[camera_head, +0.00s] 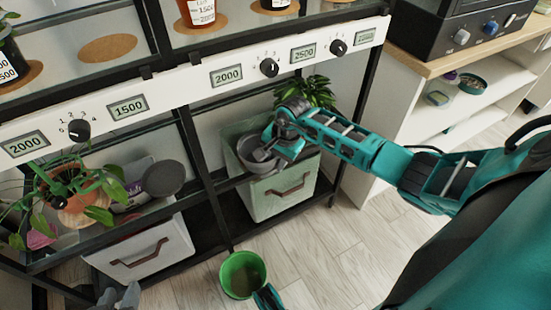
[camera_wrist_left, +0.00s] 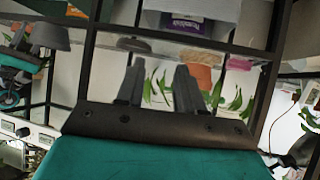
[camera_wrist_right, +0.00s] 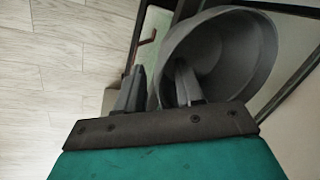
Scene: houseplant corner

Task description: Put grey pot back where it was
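The grey pot (camera_head: 250,157) is at the top of the pale green crate (camera_head: 270,197) on the lower right of the rack, its mouth upward. Whether it rests on the crate is unclear. My right gripper (camera_head: 275,148) is at its rim. In the right wrist view, the gripper (camera_wrist_right: 159,72) has one finger inside the grey pot (camera_wrist_right: 235,50) and one outside, with a visible gap between the fingers and the wall. My left gripper (camera_head: 120,297) is low at the left of the head view; its fingers are apart and empty in the left wrist view (camera_wrist_left: 160,72).
A green pot (camera_head: 242,274) stands in front of the rack. A white crate (camera_head: 145,251), a potted plant (camera_head: 78,200) and a dark grey round object (camera_head: 163,178) are at the lower left. The rack's black posts stand close to the right arm. The floor (camera_head: 330,240) at right is clear.

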